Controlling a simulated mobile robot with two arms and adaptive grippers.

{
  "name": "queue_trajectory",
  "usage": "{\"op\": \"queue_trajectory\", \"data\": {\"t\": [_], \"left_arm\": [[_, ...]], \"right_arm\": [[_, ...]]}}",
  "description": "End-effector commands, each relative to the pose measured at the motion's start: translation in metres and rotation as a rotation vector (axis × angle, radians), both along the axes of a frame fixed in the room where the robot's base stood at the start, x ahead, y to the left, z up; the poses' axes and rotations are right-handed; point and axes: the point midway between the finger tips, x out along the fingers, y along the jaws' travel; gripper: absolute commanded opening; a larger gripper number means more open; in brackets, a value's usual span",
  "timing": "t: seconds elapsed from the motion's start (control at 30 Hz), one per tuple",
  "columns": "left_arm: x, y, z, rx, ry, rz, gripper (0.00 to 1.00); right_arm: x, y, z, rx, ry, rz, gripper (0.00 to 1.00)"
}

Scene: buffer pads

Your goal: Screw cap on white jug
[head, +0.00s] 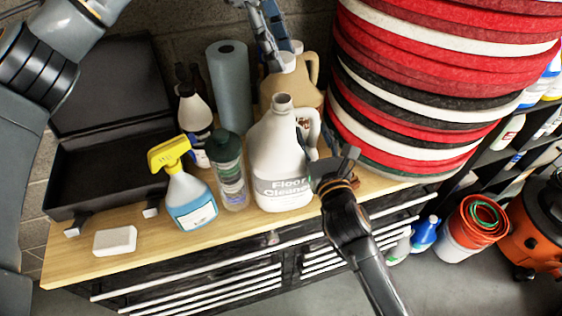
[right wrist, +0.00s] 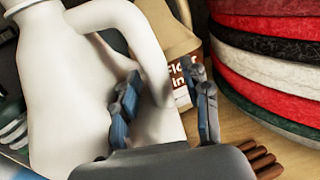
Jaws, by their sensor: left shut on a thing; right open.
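The white jug (head: 283,152), labelled "Floor Cleaner", stands upright on the wooden bench top with its neck uncovered. It fills the left of the right wrist view (right wrist: 75,100). My left gripper (head: 283,58) is above and behind the jug's neck, shut on a small pale cap (head: 287,63); the cap overlaps the tan jug in the picture, so its edges are hard to tell. My right gripper (head: 329,160) is open at the white jug's right side. In the right wrist view its fingers (right wrist: 163,105) stand either side of the jug's handle (right wrist: 152,50); contact cannot be told.
A tan jug (head: 310,92) stands close behind. A green-capped bottle (head: 230,170) and a yellow-headed spray bottle (head: 188,195) crowd the left. Stacked red, white and black pads (head: 430,90) rise on the right. The bench's front left holds a white block (head: 115,240).

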Motion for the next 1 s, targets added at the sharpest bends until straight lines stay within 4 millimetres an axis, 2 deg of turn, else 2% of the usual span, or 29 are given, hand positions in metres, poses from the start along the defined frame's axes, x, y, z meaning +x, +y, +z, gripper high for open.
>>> {"op": "queue_trajectory", "data": {"t": [0.07, 0.2, 0.3, 0.57, 0.67, 0.9, 1.0], "left_arm": [[0.0, 0.0, 0.0, 0.0, 0.0, 0.0, 0.3], [0.0, 0.0, 0.0, 0.0, 0.0, 0.0, 0.3], [0.0, 0.0, 0.0, 0.0, 0.0, 0.0, 0.3], [0.0, 0.0, -0.002, 0.0, 0.0, 0.0, 0.3], [0.0, 0.0, -0.01, 0.0, 0.001, 0.001, 0.3], [-0.001, 0.0, -0.045, -0.002, 0.003, -0.001, 0.3], [-0.001, 0.0, -0.05, -0.003, 0.001, 0.0, 0.3]], "right_arm": [[0.0, 0.0, 0.0, 0.0, 0.0, 0.0, 0.45], [0.0, 0.0, 0.0, 0.0, 0.0, 0.0, 0.16], [0.0, 0.0, 0.0, 0.0, 0.0, 0.0, 0.0], [-0.001, 0.0, -0.001, 0.0, 0.001, 0.0, 0.0], [-0.001, 0.0, -0.001, 0.0, 0.001, 0.0, 0.0], [-0.001, 0.0, -0.001, 0.0, 0.001, 0.001, 0.0], [-0.001, 0.001, -0.001, 0.001, 0.001, 0.001, 0.0]]}}
